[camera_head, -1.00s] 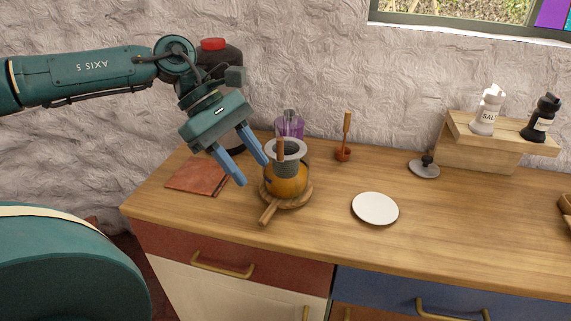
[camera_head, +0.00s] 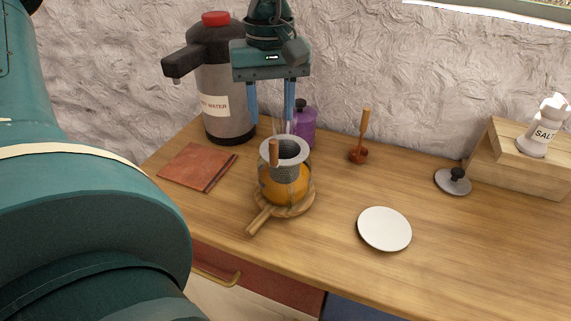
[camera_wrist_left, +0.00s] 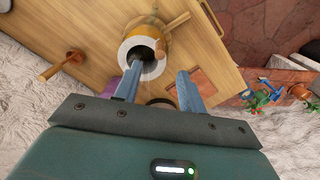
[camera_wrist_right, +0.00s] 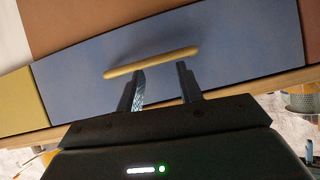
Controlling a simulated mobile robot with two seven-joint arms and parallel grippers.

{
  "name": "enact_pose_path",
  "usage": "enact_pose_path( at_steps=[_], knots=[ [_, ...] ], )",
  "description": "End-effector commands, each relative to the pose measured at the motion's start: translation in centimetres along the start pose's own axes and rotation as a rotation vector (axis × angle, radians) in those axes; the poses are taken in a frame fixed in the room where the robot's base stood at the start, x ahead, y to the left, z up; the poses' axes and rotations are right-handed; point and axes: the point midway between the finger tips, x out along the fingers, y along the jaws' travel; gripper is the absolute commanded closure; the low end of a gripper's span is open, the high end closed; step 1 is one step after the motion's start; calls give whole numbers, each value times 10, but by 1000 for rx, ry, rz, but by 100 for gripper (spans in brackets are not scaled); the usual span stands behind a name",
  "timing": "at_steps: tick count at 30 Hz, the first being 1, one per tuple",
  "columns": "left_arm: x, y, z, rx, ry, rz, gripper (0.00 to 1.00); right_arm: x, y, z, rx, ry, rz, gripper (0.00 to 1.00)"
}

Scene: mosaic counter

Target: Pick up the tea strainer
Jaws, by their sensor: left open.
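The tea strainer (camera_head: 290,152) has a grey rim, a mesh basket and a short wooden handle (camera_head: 273,152). It sits in the mouth of a glass vessel (camera_head: 285,188) holding orange liquid, on a round wooden board (camera_head: 262,218) with a handle. My left gripper (camera_head: 270,123) is open and empty, pointing down, with its tips above and seemingly behind the strainer. In the left wrist view, the strainer rim (camera_wrist_left: 154,73) shows beyond the left gripper (camera_wrist_left: 159,68), partly hidden by one finger. My right gripper (camera_wrist_right: 160,68) is open and empty, before a drawer handle (camera_wrist_right: 150,62).
A hot water dispenser (camera_head: 219,100) stands behind left, and a purple jar (camera_head: 305,130) close behind the strainer. A reddish-brown mat (camera_head: 195,165) lies left. A white plate (camera_head: 384,228), wooden-handled tool (camera_head: 362,135), grey lid (camera_head: 453,180) and salt shaker (camera_head: 540,128) are to the right.

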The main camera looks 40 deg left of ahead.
Motion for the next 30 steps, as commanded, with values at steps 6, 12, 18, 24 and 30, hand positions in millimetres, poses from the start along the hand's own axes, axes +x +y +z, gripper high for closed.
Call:
enact_pose_path(
  at_steps=[6,12,18,24,30],
  knots=[
    [28,0,0,-1,-2,0,59,-1,-2,0,1,-2,-3,64],
    [44,-1,4,1,-4,-2,59,-2,-1,-4,-4,2,-2,64],
    [74,-1,6,-2,-3,-2,59,-2,0,-8,-15,2,3,64],
    [83,0,6,-1,0,2,59,-2,0,-7,-17,0,3,64],
    [82,0,5,-1,0,2,64,-2,0,-6,-16,-1,3,64]
  ],
)
